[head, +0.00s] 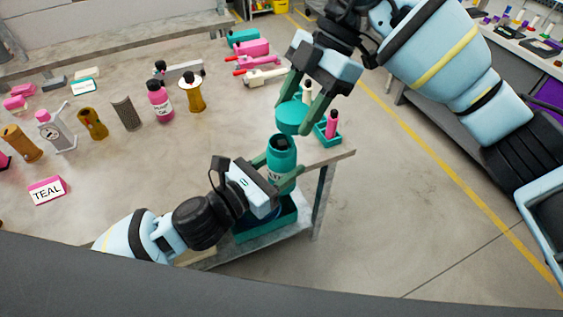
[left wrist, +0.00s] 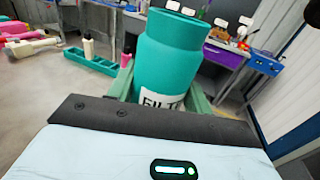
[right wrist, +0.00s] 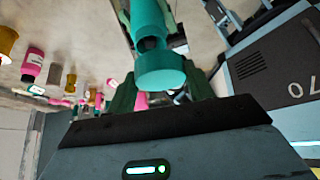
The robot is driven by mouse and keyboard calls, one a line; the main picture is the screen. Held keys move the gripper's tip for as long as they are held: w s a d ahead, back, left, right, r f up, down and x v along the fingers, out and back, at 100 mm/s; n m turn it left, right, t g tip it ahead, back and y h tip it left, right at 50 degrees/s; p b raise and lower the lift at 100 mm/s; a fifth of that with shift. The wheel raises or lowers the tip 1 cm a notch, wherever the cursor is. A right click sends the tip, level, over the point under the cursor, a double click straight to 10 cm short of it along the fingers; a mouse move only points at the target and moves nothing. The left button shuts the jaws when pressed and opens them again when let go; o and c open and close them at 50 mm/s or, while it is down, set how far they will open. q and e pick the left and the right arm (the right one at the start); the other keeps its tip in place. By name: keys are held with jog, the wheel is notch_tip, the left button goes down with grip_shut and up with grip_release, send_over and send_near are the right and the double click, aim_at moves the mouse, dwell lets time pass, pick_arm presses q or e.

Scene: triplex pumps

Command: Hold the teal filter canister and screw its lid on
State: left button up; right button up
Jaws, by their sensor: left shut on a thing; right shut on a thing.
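The teal canister (head: 283,153) stands about upright near the table's right corner, its dark mouth open at the top. My left gripper (head: 282,186) is shut around its body; the left wrist view shows the canister (left wrist: 168,62) between the fingers, its white label partly hidden. My right gripper (head: 305,108) is shut on the teal lid (head: 291,119). The lid is a little above the canister's mouth, apart from it in the head view. In the right wrist view the lid (right wrist: 160,70) is between the fingers with the canister (right wrist: 147,22) beyond it.
A teal tray (head: 268,226) lies below the canister; whether they touch is hidden. A teal rack (head: 328,141) with small bottles stands close to the right. A pink bottle (head: 160,103), a brass-coloured part (head: 194,93) and a TEAL card (head: 47,190) stand left. The table's middle is clear.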

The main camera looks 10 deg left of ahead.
aim_at(280, 143)
jog(key=shift+s+a+r+m+t+y, duration=0.15)
jog(key=shift+a+r+m+t+y, duration=0.15)
jog(key=shift+a+m, duration=0.25)
jog(key=shift+s+a+r+m+t+y, duration=0.1)
jog(key=shift+a+r+m+t+y, duration=0.15)
jog(key=shift+m, duration=0.5)
jog(key=shift+f, duration=0.25)
jog(key=shift+f, duration=1.8)
jog(key=shift+f, duration=0.85)
jog(key=shift+f, duration=0.55)
